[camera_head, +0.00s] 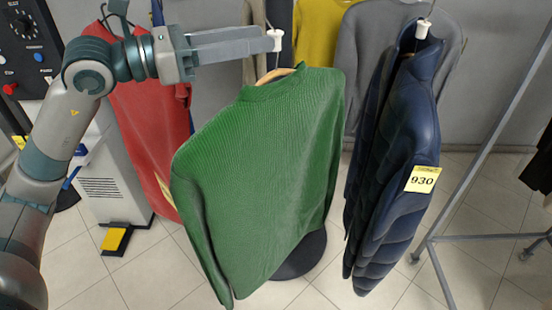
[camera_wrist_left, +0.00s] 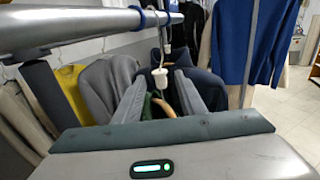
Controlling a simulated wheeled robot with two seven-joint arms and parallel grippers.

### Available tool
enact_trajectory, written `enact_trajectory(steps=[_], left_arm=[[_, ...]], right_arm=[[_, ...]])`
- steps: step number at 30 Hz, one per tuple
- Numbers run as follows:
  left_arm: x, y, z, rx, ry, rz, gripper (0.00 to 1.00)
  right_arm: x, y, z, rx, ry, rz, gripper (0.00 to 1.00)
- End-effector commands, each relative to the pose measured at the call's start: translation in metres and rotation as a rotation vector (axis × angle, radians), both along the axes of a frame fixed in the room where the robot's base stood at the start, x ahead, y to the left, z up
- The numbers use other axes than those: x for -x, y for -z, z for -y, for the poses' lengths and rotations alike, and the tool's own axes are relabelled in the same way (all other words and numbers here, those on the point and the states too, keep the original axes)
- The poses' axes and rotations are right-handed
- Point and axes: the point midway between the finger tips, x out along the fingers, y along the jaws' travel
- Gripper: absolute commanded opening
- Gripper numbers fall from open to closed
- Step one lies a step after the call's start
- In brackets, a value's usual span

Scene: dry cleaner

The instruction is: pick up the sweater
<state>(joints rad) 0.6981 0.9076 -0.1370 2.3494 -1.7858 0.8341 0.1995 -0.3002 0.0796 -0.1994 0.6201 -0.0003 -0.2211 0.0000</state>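A green knit sweater (camera_head: 265,170) hangs on a wooden hanger (camera_head: 274,75) in the middle of the head view. The hanger has a white piece (camera_head: 277,41) on its hook above the collar. My left gripper (camera_head: 272,41) reaches in from the left, level with this white piece. In the left wrist view its two fingers (camera_wrist_left: 161,84) stand apart, with the white piece (camera_wrist_left: 159,78) between them near the tips and the wooden hanger (camera_wrist_left: 164,107) below. I cannot tell whether either finger touches it. My right gripper is not in view.
A navy puffer jacket (camera_head: 392,170) with a yellow 930 tag (camera_head: 422,179) hangs close on the right. A red garment (camera_head: 150,125) hangs on the left. Yellow (camera_head: 318,30) and grey (camera_head: 372,45) garments hang behind. A metal rail (camera_wrist_left: 80,28) crosses the left wrist view.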

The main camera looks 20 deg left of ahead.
Motion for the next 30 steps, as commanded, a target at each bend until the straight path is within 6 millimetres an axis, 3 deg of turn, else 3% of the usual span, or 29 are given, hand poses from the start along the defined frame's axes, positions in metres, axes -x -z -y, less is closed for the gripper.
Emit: enact_trajectory(steps=[12,30], left_arm=[[-0.025,-0.005,0.032,0.003,0.002,-0.002,0.37],[-0.031,-0.002,0.038,0.000,0.000,0.000,0.37]], right_arm=[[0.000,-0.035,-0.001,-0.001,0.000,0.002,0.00],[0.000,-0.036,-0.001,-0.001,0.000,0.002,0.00]])
